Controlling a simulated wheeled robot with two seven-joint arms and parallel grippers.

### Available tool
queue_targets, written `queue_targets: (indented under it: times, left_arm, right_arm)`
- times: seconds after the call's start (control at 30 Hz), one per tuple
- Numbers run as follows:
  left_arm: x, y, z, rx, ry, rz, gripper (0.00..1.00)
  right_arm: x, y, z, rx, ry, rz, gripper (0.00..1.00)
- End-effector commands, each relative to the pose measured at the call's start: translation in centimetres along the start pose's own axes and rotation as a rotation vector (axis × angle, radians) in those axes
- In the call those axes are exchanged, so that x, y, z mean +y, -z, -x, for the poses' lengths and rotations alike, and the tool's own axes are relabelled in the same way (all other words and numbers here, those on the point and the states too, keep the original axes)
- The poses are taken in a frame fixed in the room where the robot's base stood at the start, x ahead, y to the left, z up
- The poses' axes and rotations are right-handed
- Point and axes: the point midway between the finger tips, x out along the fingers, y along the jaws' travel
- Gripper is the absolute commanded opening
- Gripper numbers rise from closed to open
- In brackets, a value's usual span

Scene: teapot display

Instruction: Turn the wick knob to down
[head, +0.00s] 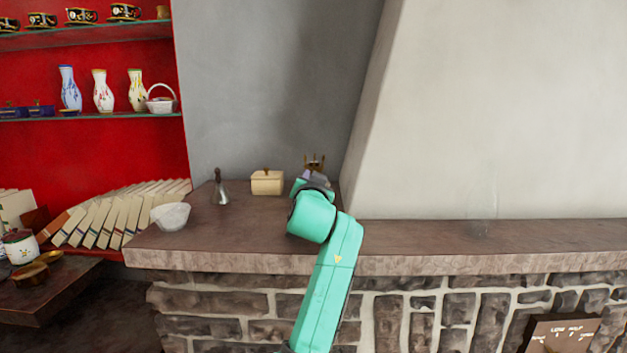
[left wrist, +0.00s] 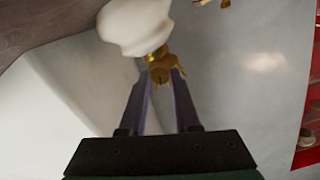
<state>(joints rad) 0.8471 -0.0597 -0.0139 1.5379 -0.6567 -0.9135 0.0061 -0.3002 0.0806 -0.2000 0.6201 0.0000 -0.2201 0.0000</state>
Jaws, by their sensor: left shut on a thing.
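My left gripper (left wrist: 160,78) is shut on a small brass piece between its fingertips, which looks like the wick knob (left wrist: 158,74). The knob joins a brass part just below a white rounded body (left wrist: 135,24), which seems to be part of the lamp. In the head view my teal left arm reaches up to the mantel, and its gripper (head: 314,182) is mostly hidden behind its own wrist. A dark brass part of the lamp (head: 314,161) shows just above it. The knob is hidden in the head view, and I cannot tell its setting. My right gripper is not in view.
On the mantel (head: 430,240), left of my arm, stand a cream lidded box (head: 267,183), a grey metal bell-shaped thing (head: 220,190) and a white bowl (head: 170,216). The mantel's right side is clear. A sign with lettering (head: 562,333) stands at lower right.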

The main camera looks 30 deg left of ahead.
Motion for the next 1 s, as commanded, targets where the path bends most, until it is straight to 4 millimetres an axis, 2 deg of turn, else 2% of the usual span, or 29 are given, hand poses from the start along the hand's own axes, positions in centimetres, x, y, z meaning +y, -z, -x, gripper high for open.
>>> queue_targets:
  times: [0.13, 0.17, 0.2, 0.23, 0.53, 0.67, 0.77, 1.0]
  left_arm:
    - [0.1, -0.2, 0.0, -0.005, -0.002, -0.001, 0.0]
    - [0.1, -0.2, 0.0, -0.005, -0.002, -0.001, 0.38]
    - [0.1, -0.2, 0.0, -0.005, -0.002, -0.002, 0.54]
    - [0.1, -0.2, 0.0, -0.005, -0.002, -0.002, 0.62]
    - [0.1, -0.1, 0.0, -0.002, -0.001, -0.002, 0.62]
    - [0.2, -0.2, 0.9, 0.001, -0.001, -0.002, 0.62]
    - [0.2, -0.3, 2.5, 0.001, -0.001, 0.001, 0.62]
    - [0.2, -0.4, 7.9, 0.001, -0.002, 0.002, 0.62]
  right_arm:
    - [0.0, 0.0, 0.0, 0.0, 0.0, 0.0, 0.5]
    - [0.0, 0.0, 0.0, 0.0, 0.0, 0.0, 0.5]
    - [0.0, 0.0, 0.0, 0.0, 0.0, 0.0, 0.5]
    - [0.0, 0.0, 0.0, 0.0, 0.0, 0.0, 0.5]
    - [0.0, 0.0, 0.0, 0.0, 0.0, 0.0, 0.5]
    - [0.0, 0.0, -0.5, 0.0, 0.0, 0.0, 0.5]
    - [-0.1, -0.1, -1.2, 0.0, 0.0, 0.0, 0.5]
    - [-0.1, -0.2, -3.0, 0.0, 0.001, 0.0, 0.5]
